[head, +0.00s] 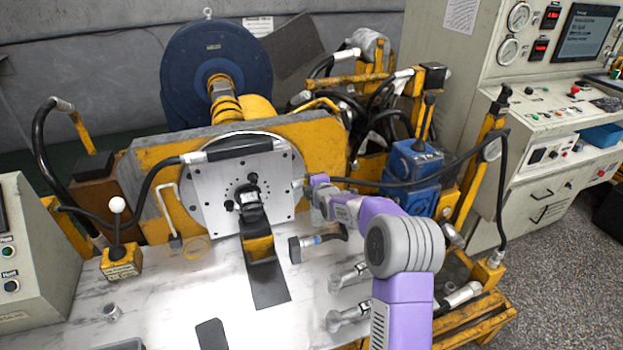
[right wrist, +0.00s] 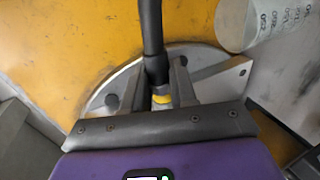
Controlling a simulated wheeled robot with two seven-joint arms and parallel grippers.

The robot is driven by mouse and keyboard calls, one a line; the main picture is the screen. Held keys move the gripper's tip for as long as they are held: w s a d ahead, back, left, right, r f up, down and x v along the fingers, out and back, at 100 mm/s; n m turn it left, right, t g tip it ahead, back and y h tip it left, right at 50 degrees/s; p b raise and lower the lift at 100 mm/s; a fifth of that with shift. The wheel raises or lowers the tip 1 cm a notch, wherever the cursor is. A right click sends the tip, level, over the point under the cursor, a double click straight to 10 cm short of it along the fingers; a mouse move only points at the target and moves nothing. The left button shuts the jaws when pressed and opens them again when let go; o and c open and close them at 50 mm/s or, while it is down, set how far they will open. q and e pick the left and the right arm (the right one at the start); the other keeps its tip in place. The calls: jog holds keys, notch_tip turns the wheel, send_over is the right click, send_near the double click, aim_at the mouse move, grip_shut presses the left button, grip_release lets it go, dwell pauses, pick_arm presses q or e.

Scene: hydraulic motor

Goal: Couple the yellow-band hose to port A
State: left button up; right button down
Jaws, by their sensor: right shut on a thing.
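My right gripper (head: 308,187) is at the right edge of the square metal plate (head: 215,190), which carries a dark motor (head: 250,205) at its middle. In the right wrist view the right gripper (right wrist: 158,84) is shut on the end of the black hose (right wrist: 151,30), with the yellow band (right wrist: 161,99) between its fingers. In the head view the hose (head: 390,184) runs off to the right behind my arm. The hose tip is hard to make out, and I cannot tell whether it touches a port. No port label is readable. My left gripper is not in view.
A hose end with a blue band (head: 318,239) and two metal fittings (head: 348,316) lie on the bench (head: 190,290). A lever box (head: 120,262) stands farther left. The yellow frame (head: 145,180) stands behind the plate.

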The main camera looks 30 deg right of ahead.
aim_at(278, 188)
jog(key=shift+f, duration=0.55)
jog(key=shift+w+a, duration=0.2)
jog(key=shift+a, duration=0.75)
jog(key=shift+w+a, duration=0.2)
jog(key=shift+a, duration=0.7)
jog(key=shift+w+a, duration=0.2)
jog(key=shift+a, duration=0.75)
jog(key=shift+w+a+p, duration=0.25)
jog(key=shift+a+p, duration=0.1)
jog(key=shift+a, duration=0.75)
jog(key=shift+w+a, duration=0.2)
jog(key=shift+a, duration=0.7)
jog(key=c, duration=0.8)
grip_release()
jog(key=shift+r, duration=0.1)
jog(key=shift+c, duration=0.2)
jog(key=shift+r+p, duration=0.15)
jog(key=shift+p, duration=0.15)
